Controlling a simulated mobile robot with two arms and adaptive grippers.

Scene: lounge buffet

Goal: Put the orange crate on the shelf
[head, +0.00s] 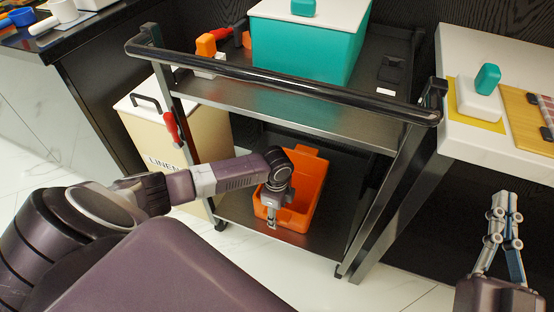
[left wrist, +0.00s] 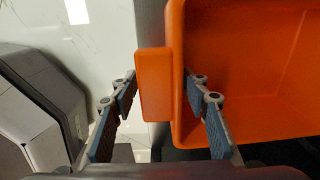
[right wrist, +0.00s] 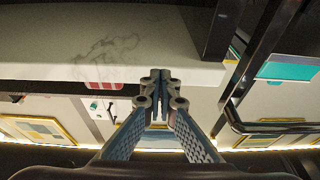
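The orange crate (head: 305,185) is open-topped and stands on the lower shelf (head: 318,240) of a dark metal cart. My left gripper (head: 271,221) is at the crate's near side, pointing down. In the left wrist view, the gripper (left wrist: 161,80) is open, with one finger outside the crate's orange lip (left wrist: 153,85) and the other inside the crate wall (left wrist: 250,125). Whether the fingers touch the plastic is unclear. My right gripper (head: 505,203) is at the lower right, empty, with its fingertips together; it also shows shut in the right wrist view (right wrist: 160,80).
A teal box with white lid (head: 305,40) stands on the cart's upper shelf (head: 270,102). The cart's black handrail (head: 285,76) crosses above the crate. A linen bin (head: 175,140) stands left. A white counter (head: 500,60) is at right. The floor in front is clear.

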